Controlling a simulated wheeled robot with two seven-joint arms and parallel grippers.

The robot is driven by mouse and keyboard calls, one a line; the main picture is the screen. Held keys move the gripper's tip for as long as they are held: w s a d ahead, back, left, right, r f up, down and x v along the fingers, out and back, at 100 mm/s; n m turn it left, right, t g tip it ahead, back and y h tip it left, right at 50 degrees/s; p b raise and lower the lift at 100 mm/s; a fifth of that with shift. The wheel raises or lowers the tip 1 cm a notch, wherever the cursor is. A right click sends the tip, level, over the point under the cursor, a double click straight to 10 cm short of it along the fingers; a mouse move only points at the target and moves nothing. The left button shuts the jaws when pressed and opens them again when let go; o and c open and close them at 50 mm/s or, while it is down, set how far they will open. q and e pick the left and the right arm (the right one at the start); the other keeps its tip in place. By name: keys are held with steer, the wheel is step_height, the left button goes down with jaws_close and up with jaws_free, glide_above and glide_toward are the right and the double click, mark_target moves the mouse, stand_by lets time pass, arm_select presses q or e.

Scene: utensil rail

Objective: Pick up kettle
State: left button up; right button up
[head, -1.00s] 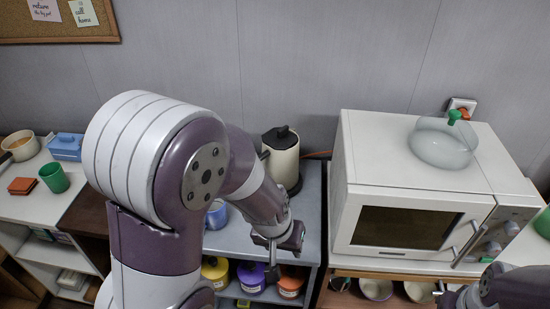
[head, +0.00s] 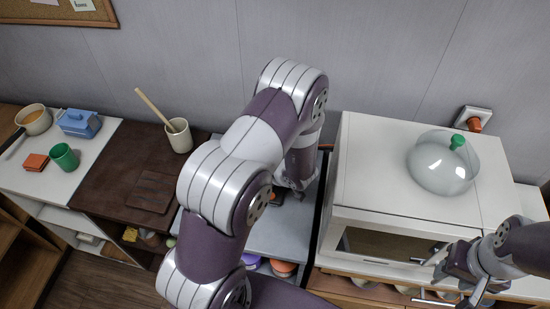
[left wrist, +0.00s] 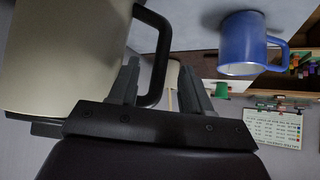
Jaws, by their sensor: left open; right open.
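The cream kettle (left wrist: 62,55) with a black handle (left wrist: 162,60) fills the left of the left wrist view. In the head view my left arm hides it. My left gripper (left wrist: 158,80) is open, with one finger on each side of the handle; I cannot tell whether they touch it. In the head view the left gripper is mostly hidden by its own arm. My right gripper (head: 453,279) is open and empty in front of the microwave, at lower right.
A blue mug (left wrist: 243,45) is close to the left gripper. A white microwave (head: 365,185) with a glass lid (head: 440,168) on top stands right of the grey counter (head: 268,238). A white pot (head: 180,140) with a wooden stick stands on the brown counter (head: 105,172), left of my arm.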

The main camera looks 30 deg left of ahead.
arm_select(q)
steer(key=x, duration=0.4)
steer(key=shift+a+f+p, duration=0.1)
steer(key=shift+f+p, duration=0.05)
steer(key=shift+p, duration=0.25)
jaws_close()
stand_by(0.9)
